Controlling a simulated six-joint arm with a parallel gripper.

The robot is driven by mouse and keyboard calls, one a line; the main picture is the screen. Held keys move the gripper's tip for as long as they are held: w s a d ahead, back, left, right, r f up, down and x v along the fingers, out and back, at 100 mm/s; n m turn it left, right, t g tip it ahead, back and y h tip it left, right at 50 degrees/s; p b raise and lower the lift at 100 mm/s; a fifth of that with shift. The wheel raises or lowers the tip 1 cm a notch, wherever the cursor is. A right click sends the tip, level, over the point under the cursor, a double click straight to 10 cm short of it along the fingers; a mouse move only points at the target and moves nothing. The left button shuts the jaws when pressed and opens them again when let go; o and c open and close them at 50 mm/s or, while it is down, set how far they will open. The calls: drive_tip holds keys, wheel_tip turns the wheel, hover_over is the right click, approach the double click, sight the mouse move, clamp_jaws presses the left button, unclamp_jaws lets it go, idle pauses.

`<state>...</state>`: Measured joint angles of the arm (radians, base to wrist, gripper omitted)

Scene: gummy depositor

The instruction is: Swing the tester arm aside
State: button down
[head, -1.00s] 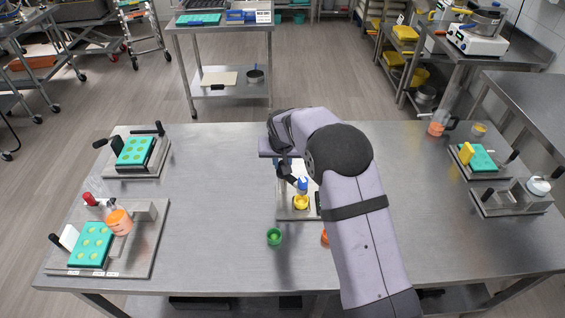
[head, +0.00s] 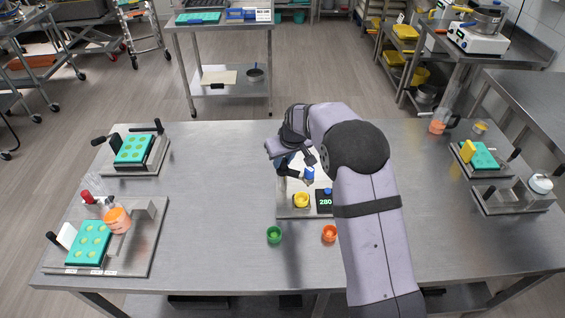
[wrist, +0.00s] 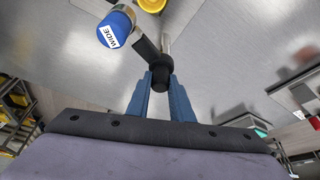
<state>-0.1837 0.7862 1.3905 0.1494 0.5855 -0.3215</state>
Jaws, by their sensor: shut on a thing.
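The tester (head: 290,212) stands at the middle of the table, with a pale base plate and a small black display reading 280. A yellow cup (head: 301,200) sits on its base. The tester arm is dark with a blue tip (head: 309,173); the tip hangs behind and slightly right of the cup. In the wrist view the blue tip (wrist: 115,28) is labelled WIDE and the dark arm (wrist: 147,48) runs to a black knob (wrist: 161,76). My gripper (wrist: 161,84) has its blue fingers shut on this knob. In the head view my wrist partly hides the tester.
A green cup (head: 274,235) and an orange cup (head: 330,233) stand in front of the tester. Mould stations with teal moulds (head: 134,150) (head: 89,241) are on the left, another (head: 484,156) on the right. The table between is mostly clear.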

sight(291, 171)
drive_tip(key=n+b, duration=0.1)
drive_tip(key=n, duration=0.1)
drive_tip(key=n+y+b, duration=0.1)
drive_tip(key=n+b, duration=0.1)
drive_tip(key=shift+w+f+n+g+y+b, duration=0.1)
drive_tip(key=shift+f+n+g+y+b, duration=0.05)
drive_tip(key=shift+n+g+y+b, duration=0.2)
drive_tip(key=n, duration=0.2)
drive_tip(key=n+g, duration=0.1)
drive_tip(key=n, duration=0.1)
drive_tip(key=shift+g+y+b, duration=0.25)
drive_tip(key=shift+y+b, duration=0.1)
drive_tip(key=shift+r+n, duration=0.2)
drive_tip(key=shift+n, duration=0.05)
drive_tip(key=c, duration=1.6)
unclamp_jaws()
drive_tip(key=shift+o, duration=0.2)
drive_tip(key=shift+d, duration=0.1)
drive_tip(key=b+v, duration=0.2)
drive_tip(key=v, duration=0.5)
drive_tip(key=shift+r, duration=0.15)
